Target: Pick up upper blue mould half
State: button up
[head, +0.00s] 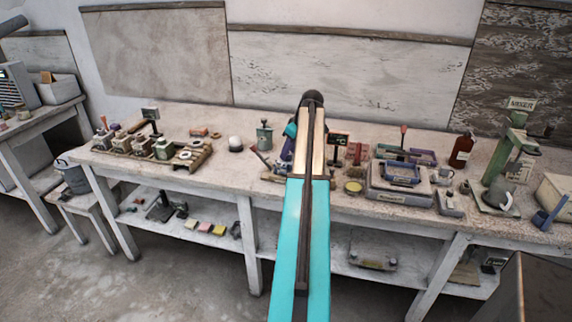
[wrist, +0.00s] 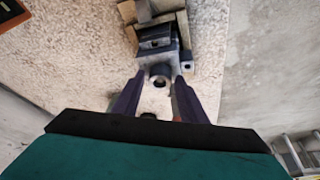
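A dark blue-grey block (wrist: 157,45) with a round, hollow knob on its near side shows in the wrist view, and it appears to be the blue mould. I cannot tell its upper half from its lower half. My gripper (wrist: 161,76) is open. Its two dark purple fingers reach toward the block, with the tips on either side of the knob. No clear grip on it shows, and I cannot tell whether the fingers touch it. In the head view my arm covers most of this spot, and only a bit of purple finger shows beside it.
Paler blocks (wrist: 160,8) lie just beyond the blue-grey block. The workbench (head: 225,180) also carries a scale with a blue tray (head: 402,172), a brown bottle (head: 461,150), a green mixer (head: 505,160), and several small moulds at left. Bare benchtop lies left of the fingers.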

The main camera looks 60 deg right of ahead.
grip_shut()
notch_tip(320, 180, up, 10)
jog(key=b, duration=0.2)
dwell(0.7)
dwell(0.5)
jog(key=shift+w, duration=0.1)
